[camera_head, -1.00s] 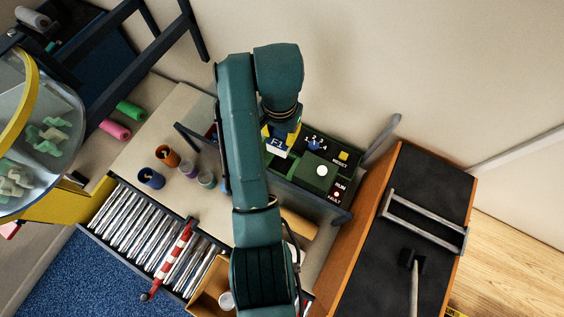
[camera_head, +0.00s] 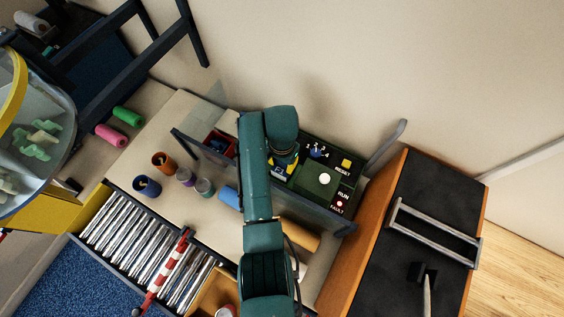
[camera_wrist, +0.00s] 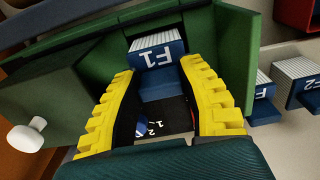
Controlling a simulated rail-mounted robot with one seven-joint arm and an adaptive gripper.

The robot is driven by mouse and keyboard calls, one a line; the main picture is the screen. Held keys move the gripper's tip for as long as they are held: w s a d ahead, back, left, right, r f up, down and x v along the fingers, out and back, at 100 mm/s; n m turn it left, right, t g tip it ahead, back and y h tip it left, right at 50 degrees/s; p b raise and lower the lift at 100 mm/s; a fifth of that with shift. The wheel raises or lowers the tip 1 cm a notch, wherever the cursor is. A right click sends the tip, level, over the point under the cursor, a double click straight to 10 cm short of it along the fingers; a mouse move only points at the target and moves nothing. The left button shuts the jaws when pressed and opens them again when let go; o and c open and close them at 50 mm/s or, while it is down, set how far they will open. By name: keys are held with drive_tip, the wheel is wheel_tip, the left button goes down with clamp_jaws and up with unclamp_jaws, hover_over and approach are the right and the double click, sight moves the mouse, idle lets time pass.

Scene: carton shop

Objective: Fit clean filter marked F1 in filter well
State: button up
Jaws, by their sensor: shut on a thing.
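The filter marked F1 (camera_head: 279,172) is blue with a white pleated top; its label also shows in the wrist view (camera_wrist: 150,57). My gripper (camera_wrist: 156,68) is shut on this filter, with its yellow fingers on either side. In the head view my gripper (camera_head: 283,160) is over the left end of the green machine (camera_head: 309,184). In the wrist view green walls (camera_wrist: 225,45) surround the filter's far end. The filter well is mostly hidden behind the filter and fingers, and I cannot tell how deep the filter sits.
Two more blue filters (camera_wrist: 263,98) (camera_wrist: 312,88) lie to the right in the wrist view. The machine carries a dial (camera_head: 316,152), a yellow RESET button (camera_head: 347,162) and a white knob (camera_head: 325,179). A dark rail (camera_head: 315,208) runs along its front. Cups (camera_head: 164,162) stand left.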

drive_tip(key=shift+w+f, duration=0.1)
drive_tip(key=shift+f, duration=0.15)
drive_tip(key=shift+f, duration=0.1)
drive_tip(key=o, duration=1.1)
drive_tip(key=shift+c, duration=0.2)
